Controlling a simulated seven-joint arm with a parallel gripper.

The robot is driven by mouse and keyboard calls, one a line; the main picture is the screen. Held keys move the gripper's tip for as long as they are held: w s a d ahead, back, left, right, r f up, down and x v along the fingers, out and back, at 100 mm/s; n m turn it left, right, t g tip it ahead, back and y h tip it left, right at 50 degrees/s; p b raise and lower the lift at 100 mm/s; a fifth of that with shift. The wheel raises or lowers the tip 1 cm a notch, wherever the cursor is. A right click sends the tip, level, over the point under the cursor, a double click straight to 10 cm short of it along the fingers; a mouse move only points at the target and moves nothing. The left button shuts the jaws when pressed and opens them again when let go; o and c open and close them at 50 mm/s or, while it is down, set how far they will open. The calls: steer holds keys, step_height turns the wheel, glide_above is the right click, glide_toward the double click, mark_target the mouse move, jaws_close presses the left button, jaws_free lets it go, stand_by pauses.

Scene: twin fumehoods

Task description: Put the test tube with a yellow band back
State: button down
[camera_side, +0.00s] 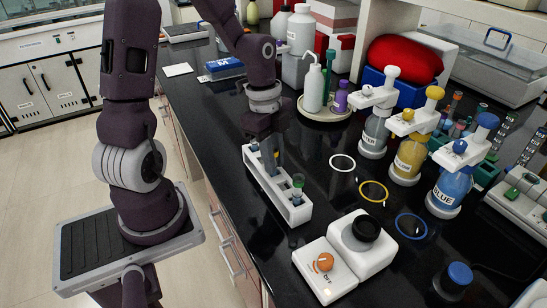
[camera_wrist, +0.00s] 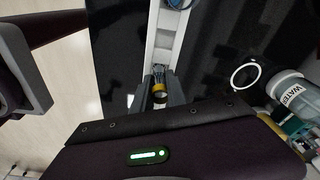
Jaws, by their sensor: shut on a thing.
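The white test tube rack (camera_side: 291,212) stands near the left edge of the black bench; it also shows in the wrist view (camera_wrist: 164,40). My gripper (camera_side: 270,158) is over the far part of the rack, pointing down. In the wrist view my gripper (camera_wrist: 161,92) is shut on the test tube with a yellow band (camera_wrist: 160,87), seen nearly end-on between the fingers. The tube is in line with the rack; I cannot tell whether its lower end is inside a hole.
A white stirrer-like device (camera_side: 362,246) with an orange knob stands close to the rack's near end. White, yellow and blue rings (camera_side: 343,162) lie to the right, before the WATER, yellow and BLUE bottles (camera_side: 452,190). The bench edge is close on the rack's left.

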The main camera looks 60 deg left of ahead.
steer(key=c, duration=1.3)
jaws_free()
steer(key=shift+f, duration=0.1)
steer(key=shift+c, duration=0.2)
step_height(320, 180, up, 12)
steer(key=a, duration=0.2)
steer(key=s+d+r+n+t, duration=0.2)
steer(key=s+d+n, duration=0.2)
steer(key=s+n, duration=0.2)
steer(key=s+d+r+n+t+y, duration=0.1)
steer(key=s+d+r+n+t, duration=0.1)
steer(key=s+d+n, duration=0.3)
steer(key=s+n, duration=0.1)
steer(key=n, duration=0.1)
steer(key=shift+s+d+r+n+t+y, duration=0.2)
steer(key=shift+d+r+n+t+y, duration=0.1)
steer(key=shift+t, duration=0.1)
